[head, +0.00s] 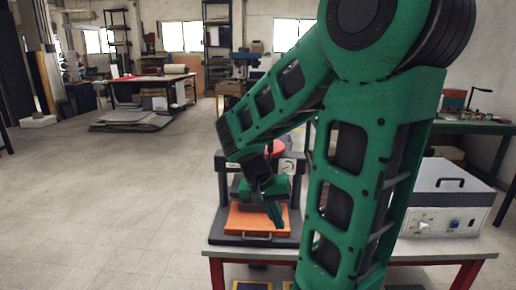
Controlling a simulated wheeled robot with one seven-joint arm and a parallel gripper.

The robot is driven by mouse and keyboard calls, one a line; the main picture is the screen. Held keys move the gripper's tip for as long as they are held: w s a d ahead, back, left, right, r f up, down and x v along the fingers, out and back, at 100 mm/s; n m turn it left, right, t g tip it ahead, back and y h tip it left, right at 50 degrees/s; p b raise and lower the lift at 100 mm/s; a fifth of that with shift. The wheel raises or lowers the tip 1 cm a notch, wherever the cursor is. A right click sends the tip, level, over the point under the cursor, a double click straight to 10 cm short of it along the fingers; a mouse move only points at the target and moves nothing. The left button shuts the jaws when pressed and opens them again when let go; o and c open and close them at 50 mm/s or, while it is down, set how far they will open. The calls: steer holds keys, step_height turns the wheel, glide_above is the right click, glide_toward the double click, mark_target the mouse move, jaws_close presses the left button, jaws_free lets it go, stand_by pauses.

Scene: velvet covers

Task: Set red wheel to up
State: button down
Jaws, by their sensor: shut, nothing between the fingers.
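A red wheel (276,147) shows as a small red patch at the top of a black press (223,188) on the table. My green arm covers much of it, so I cannot tell which way it is set. My gripper (277,222) hangs in front of the press, below the wheel and apart from it. Its fingers point down over the orange plate (243,220) of the press. The fingers look closed together with nothing held.
A white box with a handle and knob (440,200) stands on the same red-legged table (400,250), right of the press. A green bench (470,127) is behind it. Open floor (110,200) lies to the left, with stacked sheets (130,121) farther back.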

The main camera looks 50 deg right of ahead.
steer(key=w+d+r+m+h, duration=0.2)
steer(key=w+d+h, duration=0.15)
steer(key=w, duration=0.25)
steer(key=w+d+r+m+h, duration=0.2)
steer(key=w+h, duration=0.2)
steer(key=w, duration=0.1)
steer(key=w+a+r+m+t+h, duration=0.15)
steer(key=w+a+r+h, duration=0.25)
steer(key=w+r+h, duration=0.4)
steer(key=w+d+r+y, duration=0.1)
steer(key=d, duration=1.2)
steer(key=shift+m, duration=0.35)
steer(key=shift+d, duration=0.15)
